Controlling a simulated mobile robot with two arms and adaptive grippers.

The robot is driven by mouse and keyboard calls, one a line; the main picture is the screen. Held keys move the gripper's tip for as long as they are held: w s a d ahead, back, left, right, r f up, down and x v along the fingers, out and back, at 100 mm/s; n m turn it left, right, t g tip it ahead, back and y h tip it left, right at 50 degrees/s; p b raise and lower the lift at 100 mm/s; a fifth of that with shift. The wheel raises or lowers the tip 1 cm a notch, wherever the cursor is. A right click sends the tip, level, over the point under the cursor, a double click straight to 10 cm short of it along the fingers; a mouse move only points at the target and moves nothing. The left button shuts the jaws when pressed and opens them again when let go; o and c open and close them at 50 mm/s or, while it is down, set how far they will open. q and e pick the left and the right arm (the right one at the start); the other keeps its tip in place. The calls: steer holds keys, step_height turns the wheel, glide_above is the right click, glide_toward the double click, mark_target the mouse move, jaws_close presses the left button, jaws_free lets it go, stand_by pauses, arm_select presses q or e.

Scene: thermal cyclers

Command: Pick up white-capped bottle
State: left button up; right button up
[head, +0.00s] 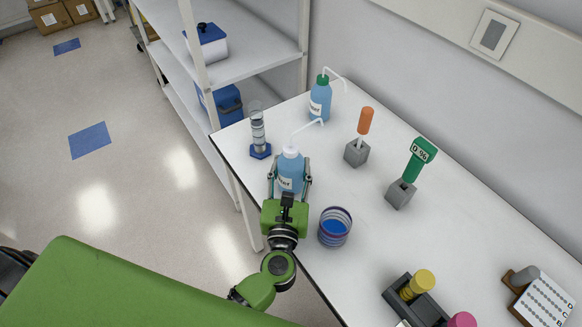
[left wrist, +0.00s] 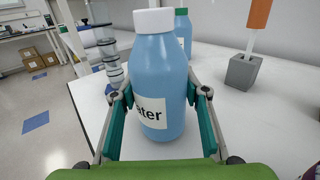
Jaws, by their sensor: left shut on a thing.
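The white-capped bottle (head: 289,172) is a blue wash bottle with a white cap and a bent spout, near the left edge of the white table. It also fills the middle of the left wrist view (left wrist: 160,85), upright, with a label partly reading "ter". My left gripper (head: 290,182) has its fingers on both sides of the bottle's body and is shut on it. In the left wrist view the teal finger pads (left wrist: 160,118) flank its lower body. I cannot tell whether its base touches the table. My right gripper is in neither view.
A green-capped blue bottle (head: 320,101) stands behind. A graduated cylinder (head: 258,132) is close on the left, and a blue-purple dish stack (head: 335,227) is close on the right. Grey stands hold an orange-handled tool (head: 366,121) and a green device (head: 414,162). A shelf (head: 245,65) adjoins the table.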

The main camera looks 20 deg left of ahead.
mark_target(289, 169)
arm_select(q)
steer(key=r+p, duration=0.1)
steer(key=r, duration=0.1)
steer(key=s+r+p, duration=0.1)
steer(key=r+p, duration=0.1)
steer(key=shift+d, duration=0.1)
steer(key=s+r+p, duration=0.4)
steer(key=r, duration=0.1)
steer(key=shift+s+d+r, duration=0.2)
steer(key=shift+r, duration=0.1)
steer(key=s+r+b, duration=0.1)
steer(key=s+r, duration=0.1)
steer(key=s, duration=0.6)
steer(key=shift+s+d+r, duration=0.3)
steer(key=shift+d+r, duration=0.1)
steer(key=shift+d, duration=0.05)
steer(key=shift+w, duration=0.1)
